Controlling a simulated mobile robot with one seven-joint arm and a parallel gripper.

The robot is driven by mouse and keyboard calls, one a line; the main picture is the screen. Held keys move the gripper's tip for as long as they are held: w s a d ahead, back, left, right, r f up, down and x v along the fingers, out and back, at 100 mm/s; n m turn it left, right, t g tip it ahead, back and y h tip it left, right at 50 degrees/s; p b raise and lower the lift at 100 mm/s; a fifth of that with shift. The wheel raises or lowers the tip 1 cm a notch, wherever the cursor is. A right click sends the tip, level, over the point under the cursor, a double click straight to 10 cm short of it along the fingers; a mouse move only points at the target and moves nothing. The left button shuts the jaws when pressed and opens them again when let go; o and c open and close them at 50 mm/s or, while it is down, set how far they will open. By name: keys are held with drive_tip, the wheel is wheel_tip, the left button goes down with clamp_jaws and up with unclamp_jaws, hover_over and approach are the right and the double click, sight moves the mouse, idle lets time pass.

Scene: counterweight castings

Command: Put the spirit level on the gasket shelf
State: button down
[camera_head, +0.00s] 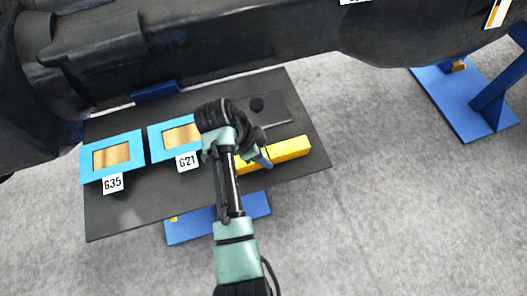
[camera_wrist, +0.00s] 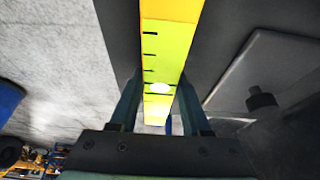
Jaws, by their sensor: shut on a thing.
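The spirit level is a long yellow bar (camera_head: 288,150) over the right part of a dark tabletop (camera_head: 140,214). In the wrist view the level (camera_wrist: 168,45) runs away between my fingers, with dark tick marks and a bright spot. My gripper (camera_head: 253,160) is shut on it near its left part; the fingers also show in the wrist view (camera_wrist: 158,95). I cannot tell if the level touches the tabletop. No label names a gasket shelf; two blue frames with tan middles, marked G35 (camera_head: 86,161) and G21 (camera_head: 157,141), lie left of my arm.
A grey plate (camera_head: 290,108) with a black knob (camera_head: 257,104) lies behind the level; it also shows in the wrist view (camera_wrist: 272,70). A large black casting (camera_head: 230,35) spans the back. A blue stand (camera_head: 455,100) is at right. The tabletop's front left is bare.

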drive_tip(key=shift+c, duration=1.8)
unclamp_jaws()
drive_tip(key=shift+r, duration=0.1)
drive_tip(key=v, duration=1.2)
drive_tip(key=shift+p, duration=0.3)
